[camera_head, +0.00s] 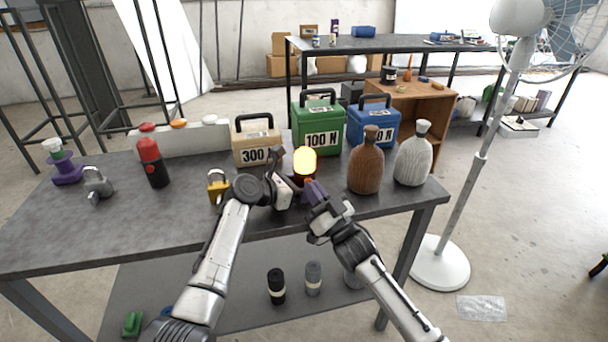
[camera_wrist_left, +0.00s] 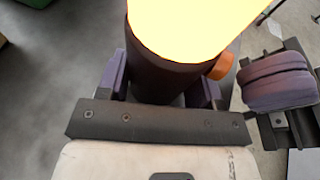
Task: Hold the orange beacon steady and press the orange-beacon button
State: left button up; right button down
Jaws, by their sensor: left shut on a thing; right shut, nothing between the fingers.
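The orange beacon (camera_head: 305,161) stands at the front of the table, its dome glowing bright yellow-orange. In the left wrist view the glowing dome (camera_wrist_left: 185,28) sits on a dark round body. My left gripper (camera_wrist_left: 160,85) is shut on that body, one purple finger on each side. The orange button (camera_wrist_left: 221,66) sticks out from the right side of the body. My right gripper (camera_head: 311,188) is shut and empty. Its purple fingertips (camera_wrist_left: 278,82) are just right of the button; I cannot tell whether they touch it.
Brown (camera_head: 366,165) and white (camera_head: 412,158) bottles stand right of the beacon. Tan (camera_head: 255,157), green (camera_head: 318,145) and blue (camera_head: 375,140) weight cases stand behind. A yellow padlock (camera_head: 218,188) and a red-topped black cylinder (camera_head: 153,165) are left. The table's left front is clear.

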jog(key=s+d, duration=0.1)
jog(key=s, duration=0.4)
jog(key=shift+s+d, duration=0.3)
jog(key=shift+s, duration=0.1)
pick_arm(q)
jog(key=o, duration=0.8)
jog(key=shift+a, duration=0.1)
